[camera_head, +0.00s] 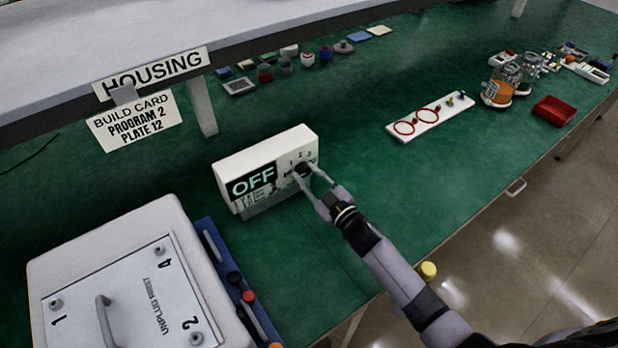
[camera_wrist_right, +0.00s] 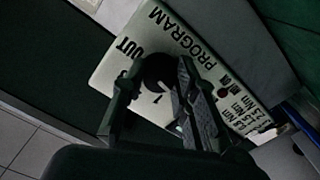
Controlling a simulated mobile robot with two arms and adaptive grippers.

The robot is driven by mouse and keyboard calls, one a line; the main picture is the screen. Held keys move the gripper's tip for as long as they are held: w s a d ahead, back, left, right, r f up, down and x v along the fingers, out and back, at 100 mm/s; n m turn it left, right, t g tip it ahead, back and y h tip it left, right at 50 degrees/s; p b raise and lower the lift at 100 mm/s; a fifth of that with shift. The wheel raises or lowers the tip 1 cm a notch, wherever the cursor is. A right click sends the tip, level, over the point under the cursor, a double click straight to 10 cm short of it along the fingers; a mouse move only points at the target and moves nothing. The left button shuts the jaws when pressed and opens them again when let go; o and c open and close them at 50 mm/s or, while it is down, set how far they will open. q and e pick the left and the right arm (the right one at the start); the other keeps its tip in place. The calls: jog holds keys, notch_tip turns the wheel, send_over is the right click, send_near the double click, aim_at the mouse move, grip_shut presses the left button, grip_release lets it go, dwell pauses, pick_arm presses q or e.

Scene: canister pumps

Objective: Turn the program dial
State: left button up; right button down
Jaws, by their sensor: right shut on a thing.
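The white controller box (camera_head: 250,160) stands on the green bench, with a black display reading OFF. Its black program dial (camera_head: 302,170) sits on the front face under the numbers 1, 2 and 3. My right gripper (camera_head: 308,179) is at the dial, shut on it with one finger on each side. In the right wrist view the gripper (camera_wrist_right: 155,90) straddles the dark round dial (camera_wrist_right: 157,70); the word PROGRAM and a 1 show beside it. The fingers hide part of the dial, and I cannot tell its setting. A build card (camera_head: 135,120) reads PROGRAM 2, PLATE 12. My left gripper is not in view.
A white housing with a handled plate (camera_head: 130,305) is at the front left, beside a blue tool holder (camera_head: 232,280). A white board with red rings (camera_head: 430,117), jars (camera_head: 498,92) and a red tray (camera_head: 555,111) are at the right. Bench between is clear.

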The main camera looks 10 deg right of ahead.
jog(key=shift+n, duration=0.9)
jog(key=c, duration=1.3)
grip_release()
jog(key=shift+s+d, duration=0.15)
jog(key=shift+s, duration=0.15)
jog(key=v, duration=0.6)
jog(key=shift+s+d, duration=0.15)
jog(key=shift+s, duration=0.2)
